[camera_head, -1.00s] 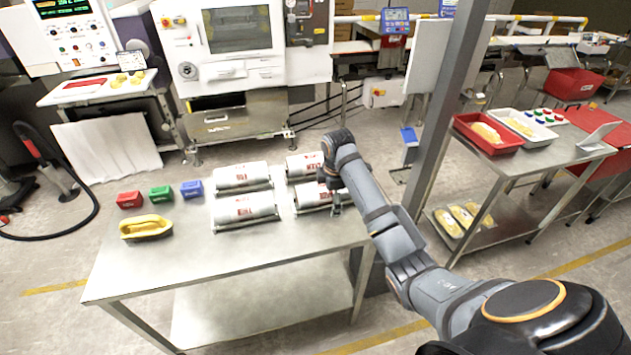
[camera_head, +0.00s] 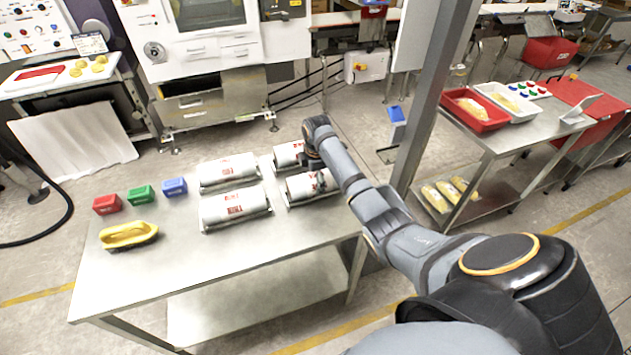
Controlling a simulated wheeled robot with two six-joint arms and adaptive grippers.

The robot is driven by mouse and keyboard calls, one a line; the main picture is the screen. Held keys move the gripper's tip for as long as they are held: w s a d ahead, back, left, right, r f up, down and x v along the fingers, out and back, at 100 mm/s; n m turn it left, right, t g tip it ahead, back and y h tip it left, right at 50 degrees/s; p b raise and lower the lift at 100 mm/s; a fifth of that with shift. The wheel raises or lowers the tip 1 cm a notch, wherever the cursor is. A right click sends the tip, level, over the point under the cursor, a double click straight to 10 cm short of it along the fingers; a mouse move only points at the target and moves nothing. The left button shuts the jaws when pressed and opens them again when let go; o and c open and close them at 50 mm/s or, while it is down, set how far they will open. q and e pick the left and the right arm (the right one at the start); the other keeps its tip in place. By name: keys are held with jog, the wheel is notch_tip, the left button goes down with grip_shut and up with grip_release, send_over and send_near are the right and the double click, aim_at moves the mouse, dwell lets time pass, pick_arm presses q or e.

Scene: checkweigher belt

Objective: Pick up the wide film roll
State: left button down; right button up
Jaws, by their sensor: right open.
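Several white film rolls with red print lie in holders on the steel table. The front left roll (camera_head: 235,206) looks the longest, with another roll (camera_head: 228,169) behind it. A front right roll (camera_head: 302,190) and a back right roll (camera_head: 287,153) lie beside them, both partly covered by my arm. My right gripper (camera_head: 317,178) is open at the right pair, above or close to the front right roll. Its fingers are small and dark, and I cannot tell whether they touch a roll. My left gripper is not in view.
Red (camera_head: 107,204), green (camera_head: 140,194) and blue (camera_head: 174,187) blocks stand left of the rolls. A yellow oblong item (camera_head: 128,235) lies in front of them. The steel table (camera_head: 190,265) is bare along its front. A grey post (camera_head: 430,105) stands right of my arm.

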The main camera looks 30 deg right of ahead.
notch_tip(320, 180, down, 3)
jog(key=shift+w+d+r, duration=0.1)
jog(key=shift+d, duration=0.05)
jog(key=shift+w, duration=0.1)
jog(key=c, duration=1.6)
jog(key=shift+c, duration=0.9)
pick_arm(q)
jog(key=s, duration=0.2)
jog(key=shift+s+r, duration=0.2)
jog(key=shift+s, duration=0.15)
pick_arm(e)
jog(key=shift+r, duration=0.1)
